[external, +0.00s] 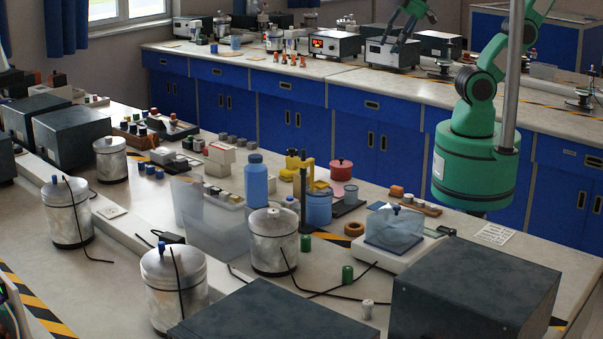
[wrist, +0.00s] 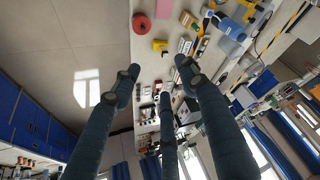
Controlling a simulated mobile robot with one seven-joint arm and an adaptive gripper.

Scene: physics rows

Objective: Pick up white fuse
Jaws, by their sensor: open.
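A small white cylinder (external: 368,309), which looks like the white fuse, stands on the near bench at the front, left of a large dark box. I cannot make it out in the wrist view. My gripper (external: 404,28) is at the top of the external view, high up and far from the white cylinder. Its dark fingers are spread and empty. The wrist view shows the open fingers of my gripper (wrist: 160,78) with nothing between them.
Dark boxes (external: 475,290) flank the white cylinder's area. Black cables and a metal canister (external: 274,243) stand to its left. A green cylinder (external: 347,275) and a scale with a clear blue cover (external: 393,228) are behind it. A red pot (wrist: 140,23) shows in the wrist view.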

